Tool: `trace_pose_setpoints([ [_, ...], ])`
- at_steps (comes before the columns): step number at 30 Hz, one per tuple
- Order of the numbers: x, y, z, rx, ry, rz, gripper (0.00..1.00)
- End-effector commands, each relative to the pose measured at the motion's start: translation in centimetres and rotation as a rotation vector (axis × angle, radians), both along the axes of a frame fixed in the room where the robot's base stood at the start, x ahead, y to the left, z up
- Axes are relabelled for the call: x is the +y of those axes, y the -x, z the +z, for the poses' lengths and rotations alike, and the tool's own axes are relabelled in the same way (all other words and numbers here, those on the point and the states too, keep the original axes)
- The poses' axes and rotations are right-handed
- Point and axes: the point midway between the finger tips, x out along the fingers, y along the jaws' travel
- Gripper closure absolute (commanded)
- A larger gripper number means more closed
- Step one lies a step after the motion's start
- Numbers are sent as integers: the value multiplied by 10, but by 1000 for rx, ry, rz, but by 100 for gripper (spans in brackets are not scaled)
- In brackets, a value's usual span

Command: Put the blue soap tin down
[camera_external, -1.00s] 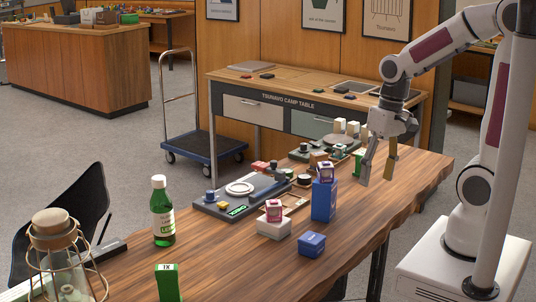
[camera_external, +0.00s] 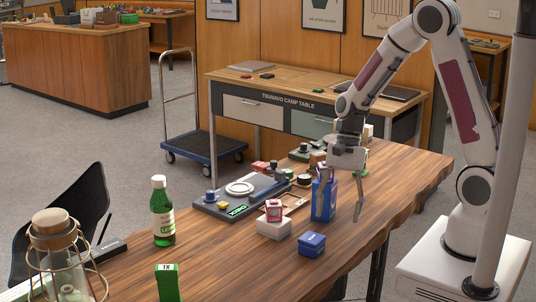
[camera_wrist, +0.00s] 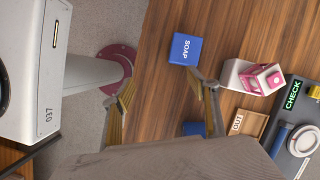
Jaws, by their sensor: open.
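The blue soap tin (camera_external: 311,244) sits on the wooden table near its front edge, right of the white box. In the wrist view the tin (camera_wrist: 186,50) lies near the top centre with its SOAP label showing, beyond the fingers. My gripper (camera_external: 341,203) is open and points down, above and behind the tin and beside the tall blue box. The fingers also show in the wrist view (camera_wrist: 160,100), spread wide with nothing between them. The tin is apart from both fingers.
The tall blue box (camera_external: 322,205) stands close to my left finger and is partly hidden. A pink-and-white box (camera_external: 274,210) rests on a white box (camera_external: 273,228). The table's right end is clear.

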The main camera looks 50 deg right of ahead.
Motion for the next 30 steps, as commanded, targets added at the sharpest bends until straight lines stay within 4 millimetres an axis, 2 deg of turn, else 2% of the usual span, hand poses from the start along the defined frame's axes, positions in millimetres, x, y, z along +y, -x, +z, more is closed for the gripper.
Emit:
trace_pose_setpoints([
  [6, 8, -21, 1, 26, -16, -204, 41],
  [12, 11, -29, 3, 54, -21, -342, 41],
  [30, 12, -29, -2, 68, -17, -378, 41],
])
